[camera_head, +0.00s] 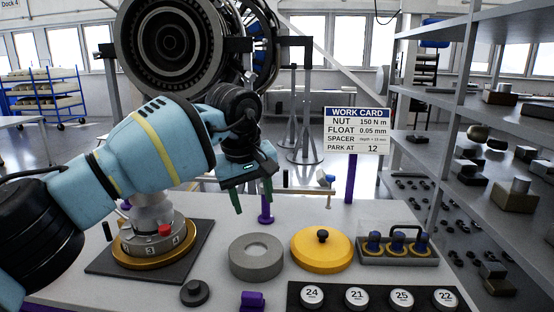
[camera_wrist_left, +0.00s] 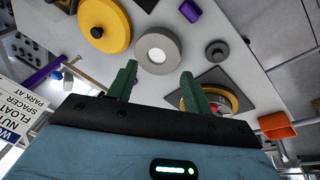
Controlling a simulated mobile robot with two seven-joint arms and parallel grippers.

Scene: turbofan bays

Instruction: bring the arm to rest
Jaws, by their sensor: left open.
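My left arm comes in from the left in the head view, pale blue with a yellow band. Its left gripper (camera_head: 253,206) hangs over the back part of the table, green fingers pointing down, apart and with nothing between them. In the left wrist view the two green fingers of the left gripper (camera_wrist_left: 158,72) are also spread and empty. The grey ring (camera_head: 256,256) lies on the table in front of the gripper, apart from it; it also shows in the left wrist view (camera_wrist_left: 158,51). My right gripper is not in view.
A round fixture with numbered faces (camera_head: 152,240) stands on a dark plate, partly behind my arm. A yellow disc (camera_head: 322,249), a tray with blue-topped parts (camera_head: 398,246) and numbered discs (camera_head: 357,297) lie right. A work card (camera_head: 357,130) stands behind. An orange bin (camera_wrist_left: 277,126) shows in the wrist view.

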